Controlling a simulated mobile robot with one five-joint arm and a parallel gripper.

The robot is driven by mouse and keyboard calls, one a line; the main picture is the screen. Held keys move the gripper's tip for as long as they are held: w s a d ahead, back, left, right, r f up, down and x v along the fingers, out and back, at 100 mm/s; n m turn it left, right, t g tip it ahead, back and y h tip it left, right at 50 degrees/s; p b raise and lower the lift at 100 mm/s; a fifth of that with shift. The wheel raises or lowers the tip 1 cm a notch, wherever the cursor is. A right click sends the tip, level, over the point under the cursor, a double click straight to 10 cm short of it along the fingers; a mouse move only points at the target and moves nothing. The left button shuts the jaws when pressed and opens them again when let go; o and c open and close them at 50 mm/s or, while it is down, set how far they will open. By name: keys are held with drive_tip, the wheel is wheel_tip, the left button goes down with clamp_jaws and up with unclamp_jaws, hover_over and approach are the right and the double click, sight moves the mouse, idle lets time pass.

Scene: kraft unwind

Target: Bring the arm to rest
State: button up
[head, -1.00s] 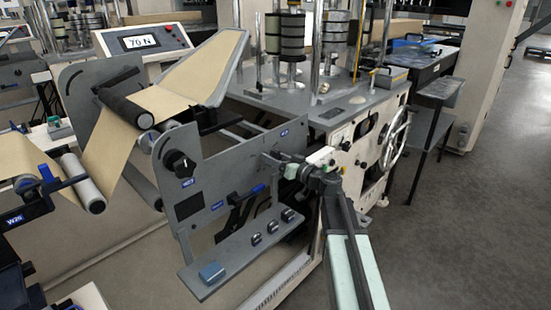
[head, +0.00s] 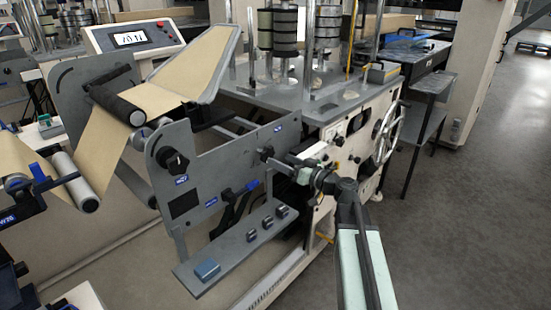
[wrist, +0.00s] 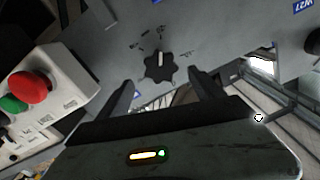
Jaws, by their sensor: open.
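My gripper (head: 283,165) is at the end of my pale green and dark arm, in front of the grey side plate (head: 222,165) of the unwind stand. In the wrist view its two dark fingers (wrist: 162,90) are spread apart with nothing between them. A small black star-shaped knob (wrist: 159,66) with markings around it sits on the plate just beyond the fingertips, apart from them. The same knob (head: 267,153) shows in the head view just left of my gripper.
A control box with a red button (wrist: 32,87) stands close on the left in the wrist view. A larger black knob (head: 175,162), a blue-handled lever (head: 228,195) and a shelf with small blocks (head: 228,252) are nearby. The floor at right (head: 455,240) is clear.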

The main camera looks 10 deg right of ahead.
drive_tip(key=shift+s, duration=0.1)
drive_tip(key=s+a+f+g+h, duration=0.1)
drive_tip(key=s+a+f+g, duration=0.4)
drive_tip(key=f, duration=0.3)
drive_tip(key=s+a+f+g+h, duration=0.1)
drive_tip(key=s+a+f+g, duration=0.35)
drive_tip(key=a+f, duration=0.2)
drive_tip(key=s+d+f+m+g+h, duration=0.2)
drive_tip(key=s+d+f+g+h, duration=0.15)
drive_tip(key=s+f, duration=0.2)
drive_tip(key=s+d+f+m+g+h, duration=0.2)
drive_tip(key=s+d+f+h, duration=0.25)
drive_tip(key=s, duration=0.25)
wheel_tip(320, 180, up, 22)
drive_tip(key=p, duration=2.1)
drive_tip(key=shift+a+f+h, duration=0.15)
drive_tip(key=shift+a+h, duration=0.15)
